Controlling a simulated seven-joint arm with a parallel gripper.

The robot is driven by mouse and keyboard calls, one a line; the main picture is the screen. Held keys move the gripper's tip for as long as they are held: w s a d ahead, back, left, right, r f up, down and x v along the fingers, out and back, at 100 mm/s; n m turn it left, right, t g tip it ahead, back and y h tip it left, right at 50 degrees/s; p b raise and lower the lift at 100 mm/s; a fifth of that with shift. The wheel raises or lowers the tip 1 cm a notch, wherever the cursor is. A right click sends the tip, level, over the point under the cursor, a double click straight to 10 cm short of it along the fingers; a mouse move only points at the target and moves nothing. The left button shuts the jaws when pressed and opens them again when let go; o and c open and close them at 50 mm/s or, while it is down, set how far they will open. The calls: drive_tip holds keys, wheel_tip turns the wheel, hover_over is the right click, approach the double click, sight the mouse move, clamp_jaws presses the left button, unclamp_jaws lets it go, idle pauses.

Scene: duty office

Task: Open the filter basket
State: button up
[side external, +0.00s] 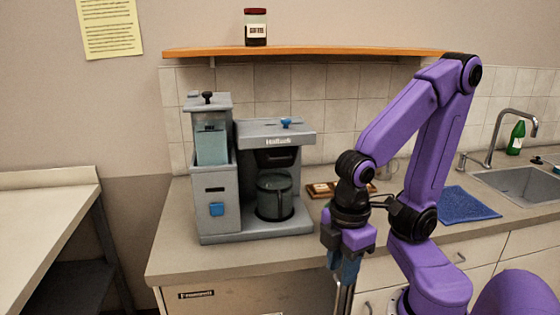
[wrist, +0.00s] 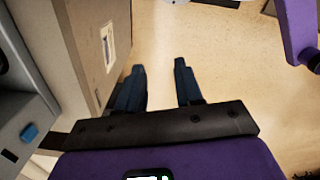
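The grey coffee machine (side external: 217,185) stands on the counter at left centre in the side view. Its dark filter basket (side external: 277,158) sits under the brewing head, above the glass carafe (side external: 274,197), and appears to be pushed in. A blue knob (side external: 286,123) is on top of the head. Part of the machine and its blue switch (wrist: 29,132) show at the left edge of the wrist view. My gripper (side external: 345,278) points down in front of the counter edge, right of the machine and apart from it. In the wrist view my gripper (wrist: 159,67) is open and empty.
The counter (side external: 195,262) has a snack tray (side external: 322,190) partly behind my arm, a blue cloth (side external: 468,205) and a sink (side external: 525,182). A shelf (side external: 300,51) with a coffee jar (side external: 256,28) hangs above the machine. Open floor (wrist: 220,45) lies below my gripper.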

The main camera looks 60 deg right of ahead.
drive_tip(key=w+r+m+h, duration=0.3)
drive_tip(key=w+m+h, duration=0.4)
drive_tip(key=w+h, duration=0.45)
drive_tip(key=w+r+m+h, duration=0.3)
drive_tip(key=w+m+h, duration=0.45)
drive_tip(key=w, duration=0.75)
approach(275, 154)
drive_tip(key=s+d, duration=0.3)
drive_tip(key=d, duration=0.3)
drive_tip(key=shift+d+r+n, duration=0.35)
drive_tip(key=shift+r+n, duration=0.05)
drive_tip(key=shift+n, duration=0.05)
drive_tip(key=shift+s, duration=0.15)
clamp_jaws()
